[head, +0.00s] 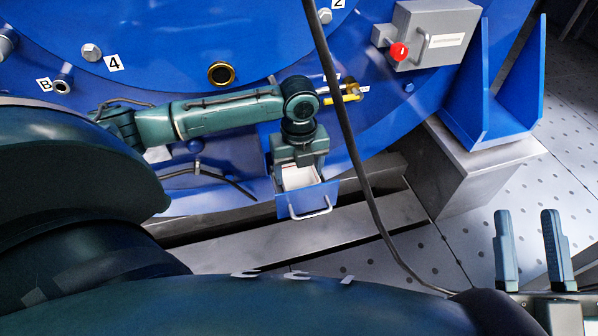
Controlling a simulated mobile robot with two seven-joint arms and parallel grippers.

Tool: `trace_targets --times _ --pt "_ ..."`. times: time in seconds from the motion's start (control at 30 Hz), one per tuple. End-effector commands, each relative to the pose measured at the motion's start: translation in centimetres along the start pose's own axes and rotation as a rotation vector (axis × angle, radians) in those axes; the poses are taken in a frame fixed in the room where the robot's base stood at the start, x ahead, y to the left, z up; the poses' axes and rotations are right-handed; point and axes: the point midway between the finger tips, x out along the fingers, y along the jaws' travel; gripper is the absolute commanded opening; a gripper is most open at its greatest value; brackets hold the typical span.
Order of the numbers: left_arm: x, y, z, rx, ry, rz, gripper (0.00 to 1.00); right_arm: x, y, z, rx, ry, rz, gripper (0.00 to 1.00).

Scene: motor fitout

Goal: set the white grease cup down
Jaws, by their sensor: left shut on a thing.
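My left gripper (300,164) points down over a small open blue drawer (322,192) at the foot of the big blue motor housing. It is shut on the white grease cup (299,177), which shows as a pale patch just below the fingers, within the drawer's walls. The fingers hide part of the cup, and I cannot tell whether its base touches the drawer floor. My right gripper (531,238) is at the lower right, fingers upward, open and empty.
A black cable (354,150) hangs down just right of the drawer. A grey box with a red knob (398,52) is at the upper right. A blue bracket (490,105) stands on a grey block (465,170). Dotted floor plates (500,190) are clear at right.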

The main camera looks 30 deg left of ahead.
Motion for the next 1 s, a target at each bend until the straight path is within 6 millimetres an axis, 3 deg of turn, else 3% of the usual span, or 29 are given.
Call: trace_targets --times 0.27,0.3,0.53,0.83,0.9,1.0 --pt "0.0 0.0 0.0 -0.001 0.0 0.0 0.47 -0.1 0.0 0.0 0.007 -0.013 0.002 0.36" --pt "0.1 0.0 0.1 -0.001 -0.001 -0.001 0.73 -0.1 -0.1 0.1 0.009 -0.016 0.002 0.36" --pt "0.1 0.0 0.0 -0.001 -0.001 0.0 0.91 -0.1 -0.1 0.1 0.008 -0.015 0.002 0.36" --pt "-0.1 0.0 0.0 -0.001 -0.001 -0.001 0.92 -0.2 -0.1 0.3 0.007 -0.014 0.002 0.36" --pt "-1.1 0.0 0.0 -0.001 -0.001 -0.001 0.92 0.2 0.1 -0.5 0.004 -0.008 0.002 0.36" --pt "-3.0 0.0 0.1 -0.001 -0.001 -0.002 0.92 -0.9 -0.7 0.8 0.068 -0.112 0.012 0.36"
